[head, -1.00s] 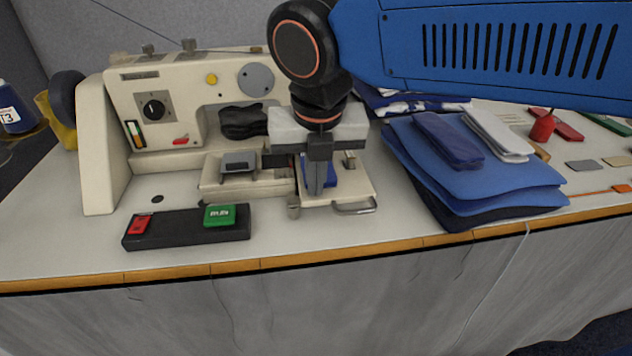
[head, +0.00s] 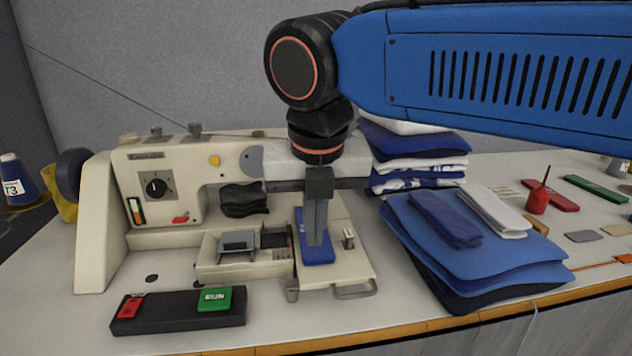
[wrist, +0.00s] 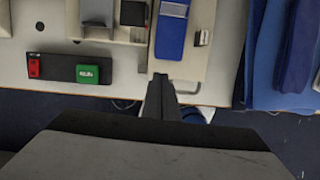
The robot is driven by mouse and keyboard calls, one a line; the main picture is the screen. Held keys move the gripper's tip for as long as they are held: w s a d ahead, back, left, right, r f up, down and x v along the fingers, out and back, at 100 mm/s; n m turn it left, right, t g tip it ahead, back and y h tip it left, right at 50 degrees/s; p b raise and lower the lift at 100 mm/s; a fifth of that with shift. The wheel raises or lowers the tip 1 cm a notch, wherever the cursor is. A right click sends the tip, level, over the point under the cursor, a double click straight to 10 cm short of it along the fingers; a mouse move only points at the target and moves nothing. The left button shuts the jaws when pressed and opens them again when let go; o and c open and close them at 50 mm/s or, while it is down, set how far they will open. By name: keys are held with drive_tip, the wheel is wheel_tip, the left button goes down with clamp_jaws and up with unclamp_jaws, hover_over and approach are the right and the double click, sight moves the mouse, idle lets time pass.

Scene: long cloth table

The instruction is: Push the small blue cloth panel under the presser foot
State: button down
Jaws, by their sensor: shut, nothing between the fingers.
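The small blue cloth panel (head: 320,254) lies flat on the right-hand plate (head: 345,272) of the cream sewing machine (head: 170,190). It also shows in the wrist view (wrist: 170,40), with a pale patch at its far end. My gripper (head: 316,243) is shut and empty, pointing down in front of the panel in the head view. In the wrist view its fingertips (wrist: 160,78) appear just short of the panel's near end; contact cannot be told. The presser foot cannot be made out clearly; my gripper and wrist cover part of the machine's head.
A black control box (head: 180,314) with red and green buttons stands in front of the machine. Blue folded cloths (head: 490,250) are stacked close on the right, with more folded cloth behind. A small metal part (head: 348,238) stands on the plate beside the panel.

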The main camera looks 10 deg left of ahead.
wheel_tip(320, 180, up, 9)
hover_over(313, 271)
drive_tip(key=s+d, duration=0.1)
drive_tip(key=s, duration=0.4)
drive_tip(key=shift+r, duration=0.2)
drive_tip(key=shift+f, duration=0.1)
drive_tip(key=x, duration=1.7)
drive_tip(key=shift+f, duration=0.1)
drive_tip(key=a+v, duration=0.1)
drive_tip(key=v, duration=1.7)
drive_tip(key=x, duration=1.2)
drive_tip(key=d+x, duration=0.1)
drive_tip(key=x, duration=0.5)
drive_tip(key=s, duration=0.2)
drive_tip(key=s+d, duration=0.1)
drive_tip(key=s, duration=0.2)
drive_tip(key=shift+s+d, duration=0.1)
drive_tip(key=shift+s, duration=0.2)
drive_tip(key=v, duration=1)
drive_tip(key=shift+d, duration=0.1)
